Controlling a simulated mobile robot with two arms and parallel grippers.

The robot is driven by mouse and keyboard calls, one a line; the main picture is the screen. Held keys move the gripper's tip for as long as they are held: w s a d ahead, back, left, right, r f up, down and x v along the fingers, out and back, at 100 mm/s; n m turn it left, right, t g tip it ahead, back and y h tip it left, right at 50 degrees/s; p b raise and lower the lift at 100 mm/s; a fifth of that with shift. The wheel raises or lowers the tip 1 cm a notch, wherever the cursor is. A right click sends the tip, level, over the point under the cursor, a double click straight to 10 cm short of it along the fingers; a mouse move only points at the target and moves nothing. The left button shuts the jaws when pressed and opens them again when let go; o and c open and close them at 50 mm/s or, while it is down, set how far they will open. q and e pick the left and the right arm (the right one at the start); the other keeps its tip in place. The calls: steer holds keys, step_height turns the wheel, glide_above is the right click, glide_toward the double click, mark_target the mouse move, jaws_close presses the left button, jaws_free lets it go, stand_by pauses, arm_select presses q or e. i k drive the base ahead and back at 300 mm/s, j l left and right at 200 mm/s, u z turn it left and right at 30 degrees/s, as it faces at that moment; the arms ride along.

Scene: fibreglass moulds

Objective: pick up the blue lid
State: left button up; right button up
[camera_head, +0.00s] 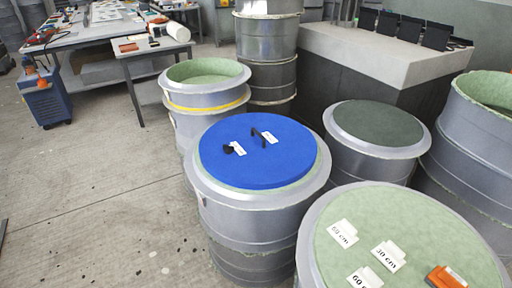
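The blue lid (258,168) is a flat round disc lying on top of a grey cylindrical mould (262,215) in the middle of the view. A dark handle (260,137) stands up from the lid, with a small dark piece (229,149) to its left and white labels beside them. A pale green rim shows around the lid's edge. Neither of my grippers is in view.
A mould with a green top (400,250), labels and an orange object (446,277) stands at front right. A dark-topped mould (377,124) stands to the right, an open yellow-banded one (205,98) behind.

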mark_target(272, 151)
steer(key=i+j+z, duration=0.1)
steer(key=j, duration=0.25)
steer(key=i+j+z, duration=0.15)
steer(key=i+j, duration=0.15)
steer(key=i+j+z, duration=0.1)
steer(key=j, duration=0.4)
steer(key=i+j+z, duration=0.15)
steer(key=j, duration=0.25)
